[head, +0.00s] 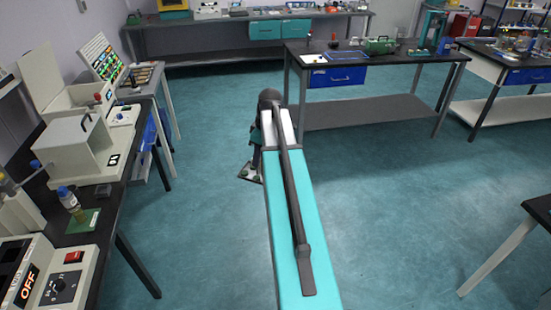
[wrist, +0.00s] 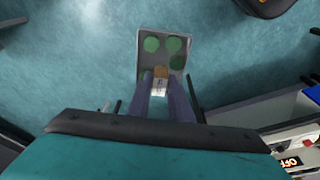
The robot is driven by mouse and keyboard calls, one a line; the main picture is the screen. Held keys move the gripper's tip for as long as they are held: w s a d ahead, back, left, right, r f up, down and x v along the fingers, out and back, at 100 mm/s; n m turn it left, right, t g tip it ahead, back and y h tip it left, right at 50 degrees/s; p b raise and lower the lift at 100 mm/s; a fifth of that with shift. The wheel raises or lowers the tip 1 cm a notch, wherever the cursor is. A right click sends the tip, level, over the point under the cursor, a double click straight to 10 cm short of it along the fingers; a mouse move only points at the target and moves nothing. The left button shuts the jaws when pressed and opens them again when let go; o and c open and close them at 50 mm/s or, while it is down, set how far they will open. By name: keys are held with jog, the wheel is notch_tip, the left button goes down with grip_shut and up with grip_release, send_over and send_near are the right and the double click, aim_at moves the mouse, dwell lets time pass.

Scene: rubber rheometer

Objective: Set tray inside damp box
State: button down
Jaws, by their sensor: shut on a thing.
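A small grey tray (wrist: 146,62) with several green discs on it shows in the wrist view. It also shows in the head view (head: 247,176), in the air over the floor, right of the left bench. My gripper (wrist: 160,84) is shut on the tray's near edge, at a small tan and white tab. In the head view my arm hides most of the gripper. I cannot tell for sure which container is the damp box. A pale box with a raised lid (head: 44,84) and a grey box-shaped unit (head: 72,150) stand on the left bench.
The left bench (head: 112,215) also holds a bottle (head: 69,198) on a green mat and a control unit (head: 58,288) reading OFF. A dark-topped table (head: 420,57) stands at the back right. The teal floor between is clear.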

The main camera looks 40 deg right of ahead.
jog(key=w+a+r+m+b, duration=0.1)
jog(key=a+r, duration=0.2)
jog(key=a, duration=0.9)
jog(key=w+a+r+m+b, duration=0.1)
jog(key=w+a+r+m, duration=0.1)
jog(key=a, duration=1)
jog(key=w+a+r+m+h+b, duration=0.1)
jog(key=a+r, duration=0.3)
jog(key=a, duration=0.8)
jog(key=shift+w+a+m+b, duration=0.15)
jog(key=shift+w+m+b, duration=0.25)
jog(key=shift+w+m, duration=0.15)
jog(key=shift+r, duration=0.1)
